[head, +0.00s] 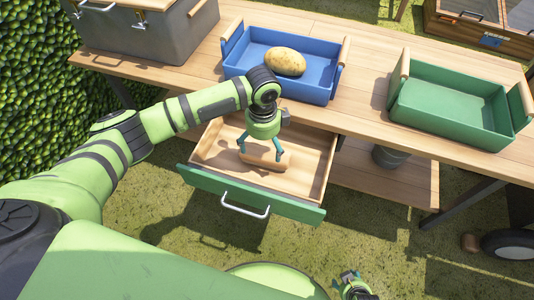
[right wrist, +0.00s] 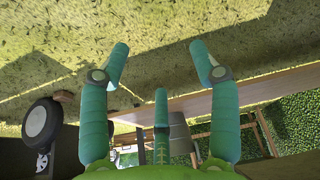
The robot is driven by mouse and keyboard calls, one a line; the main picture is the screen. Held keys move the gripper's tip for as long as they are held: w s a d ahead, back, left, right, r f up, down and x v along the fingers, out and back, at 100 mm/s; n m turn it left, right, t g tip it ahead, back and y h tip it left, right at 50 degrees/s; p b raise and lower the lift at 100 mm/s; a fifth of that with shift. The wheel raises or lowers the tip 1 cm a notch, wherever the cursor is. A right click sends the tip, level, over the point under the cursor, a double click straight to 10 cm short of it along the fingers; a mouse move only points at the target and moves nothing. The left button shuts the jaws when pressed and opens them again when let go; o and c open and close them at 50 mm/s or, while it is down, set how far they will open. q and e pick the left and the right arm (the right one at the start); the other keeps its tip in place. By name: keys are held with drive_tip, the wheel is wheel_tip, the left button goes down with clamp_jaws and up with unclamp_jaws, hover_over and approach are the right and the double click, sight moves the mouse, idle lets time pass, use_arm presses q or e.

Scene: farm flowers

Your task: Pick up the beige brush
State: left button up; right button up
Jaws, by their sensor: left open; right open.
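The beige brush (head: 263,160) lies in the open wooden drawer (head: 308,155) under the table; it looks like a plain tan block from above. My left gripper (head: 259,148) points down into the drawer, right over the brush. Its fingers are spread, one near each end of the brush. I cannot tell whether they touch it. My right gripper (head: 353,287) is at the bottom edge of the head view, far from the drawer. In the right wrist view its fingers (right wrist: 160,65) are spread and empty.
A blue tray (head: 322,91) holding a potato (head: 285,61) stands on the table above the drawer. A green tray (head: 450,112) is to the right, and a grey metal box (head: 150,32) at the back left. A dark wheel (head: 508,243) is at the lower right.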

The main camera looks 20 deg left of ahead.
sight(263, 156)
use_arm(q)
drive_tip(key=f, duration=0.3)
drive_tip(key=s+f+b, duration=0.1)
drive_tip(key=shift+d+f, duration=0.1)
drive_tip(key=shift+f, duration=0.3)
drive_tip(key=shift+w+f, duration=0.1)
drive_tip(key=shift+f, duration=0.35)
drive_tip(key=c, duration=1.3)
